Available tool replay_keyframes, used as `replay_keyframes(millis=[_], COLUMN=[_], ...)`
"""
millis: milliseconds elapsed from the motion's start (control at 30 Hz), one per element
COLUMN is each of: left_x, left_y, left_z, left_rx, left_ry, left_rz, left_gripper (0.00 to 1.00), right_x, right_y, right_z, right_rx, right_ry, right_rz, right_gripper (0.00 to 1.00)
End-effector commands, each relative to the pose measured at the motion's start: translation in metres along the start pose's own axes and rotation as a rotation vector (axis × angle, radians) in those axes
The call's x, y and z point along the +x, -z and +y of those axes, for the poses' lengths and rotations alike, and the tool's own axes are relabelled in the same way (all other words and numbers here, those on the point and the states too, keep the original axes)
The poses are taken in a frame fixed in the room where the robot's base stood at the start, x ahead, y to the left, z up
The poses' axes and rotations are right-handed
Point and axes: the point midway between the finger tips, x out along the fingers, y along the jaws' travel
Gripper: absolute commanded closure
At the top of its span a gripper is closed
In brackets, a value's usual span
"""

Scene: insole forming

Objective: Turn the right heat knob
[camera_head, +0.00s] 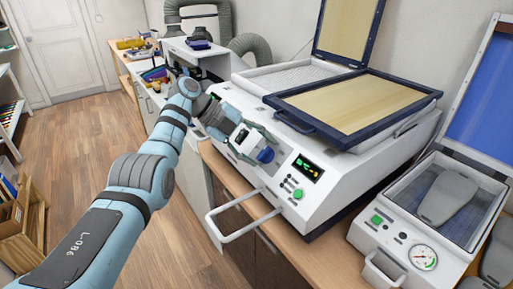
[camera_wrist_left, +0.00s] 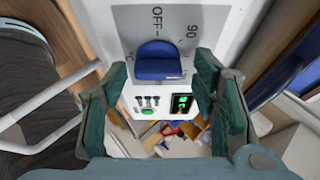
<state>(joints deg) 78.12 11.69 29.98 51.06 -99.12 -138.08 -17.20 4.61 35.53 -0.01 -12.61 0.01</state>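A blue heat knob (camera_head: 265,155) sits on the front face of the white heating machine (camera_head: 325,196). In the left wrist view the knob (camera_wrist_left: 158,62) stands on a grey plate marked "OFF" and "90". My left gripper (camera_head: 249,147) is at the front panel, close to the knob. In the left wrist view its dark green finger pads (camera_wrist_left: 160,74) stand open on either side of the knob, with a visible gap at each side. The panel left of the knob is hidden by my gripper in the head view. My right gripper does not show.
A green display (camera_head: 306,168) and buttons are right of the knob. A white bar handle (camera_head: 243,221) juts out below. A blue-framed tray (camera_head: 352,103) lies on top. A second machine with a gauge (camera_head: 424,257) stands to the right. The floor at left is partly clear.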

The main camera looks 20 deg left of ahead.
Motion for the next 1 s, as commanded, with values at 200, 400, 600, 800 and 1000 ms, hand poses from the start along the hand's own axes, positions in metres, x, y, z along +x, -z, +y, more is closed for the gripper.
replay_keyframes(millis=[200,400,600,800,1000], left_x=[0.001,-0.014,-0.058,-0.074,-0.074], left_y=[0.000,-0.001,-0.001,-0.001,-0.001], left_z=[0.001,0.001,0.000,0.001,0.001], left_rx=[-0.002,-0.003,-0.003,-0.002,-0.002], left_ry=[-0.002,-0.001,0.000,-0.003,-0.003], left_rz=[0.002,0.000,0.000,0.002,0.002], left_gripper=[0.42,0.42,0.42,0.42,0.42], right_x=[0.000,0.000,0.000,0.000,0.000], right_y=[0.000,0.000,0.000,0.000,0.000], right_z=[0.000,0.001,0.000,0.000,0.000], right_rx=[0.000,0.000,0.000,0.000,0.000], right_ry=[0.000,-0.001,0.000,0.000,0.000], right_rz=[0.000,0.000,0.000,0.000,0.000], right_gripper=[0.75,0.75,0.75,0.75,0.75])
